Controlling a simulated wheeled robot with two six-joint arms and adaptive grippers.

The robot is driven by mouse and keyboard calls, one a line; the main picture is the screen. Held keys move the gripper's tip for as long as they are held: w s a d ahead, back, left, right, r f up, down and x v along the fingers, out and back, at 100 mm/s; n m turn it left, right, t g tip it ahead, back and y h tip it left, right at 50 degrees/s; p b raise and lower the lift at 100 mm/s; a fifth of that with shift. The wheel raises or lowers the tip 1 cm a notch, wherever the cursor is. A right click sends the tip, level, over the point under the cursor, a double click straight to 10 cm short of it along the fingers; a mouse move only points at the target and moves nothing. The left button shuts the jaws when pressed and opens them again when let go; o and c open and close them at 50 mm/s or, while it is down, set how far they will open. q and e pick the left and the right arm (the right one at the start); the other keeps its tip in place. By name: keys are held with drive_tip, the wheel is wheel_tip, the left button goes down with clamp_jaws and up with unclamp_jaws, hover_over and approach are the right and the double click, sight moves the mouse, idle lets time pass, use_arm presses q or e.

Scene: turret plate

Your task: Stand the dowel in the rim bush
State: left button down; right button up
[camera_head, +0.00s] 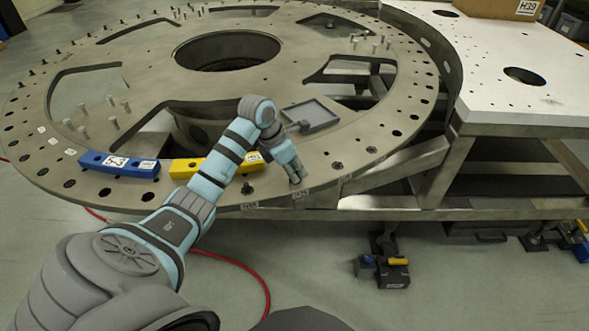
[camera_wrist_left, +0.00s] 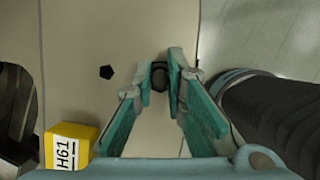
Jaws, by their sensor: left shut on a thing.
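My left gripper (camera_head: 297,179) is low over the near rim of the turret plate (camera_head: 375,125), right of the yellow block. In the left wrist view, its teal-padded fingers (camera_wrist_left: 160,78) are closed in around a small dark round piece (camera_wrist_left: 159,76), seen nearly end-on, which appears to be the dowel. In the head view the fingers hide it, and I cannot tell if its lower end touches anything. Dark fittings sit in the rim left of the gripper (camera_head: 247,188) and right of it (camera_head: 337,165); which one is the rim bush is unclear. My right gripper is out of view.
A blue curved block (camera_head: 118,164) and a yellow one (camera_head: 190,167) lie on the rim to the left. A shallow grey tray (camera_head: 310,114) lies behind the gripper. Several upright pins stand farther in, and large cut-outs open the plate. A white-topped table (camera_head: 490,70) adjoins at right.

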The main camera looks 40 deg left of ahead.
use_arm(q)
drive_tip(key=c, duration=1.5)
unclamp_jaws()
drive_tip(key=shift+c, duration=0.2)
drive_tip(key=v, duration=1.2)
drive_tip(key=shift+w+d, duration=0.1)
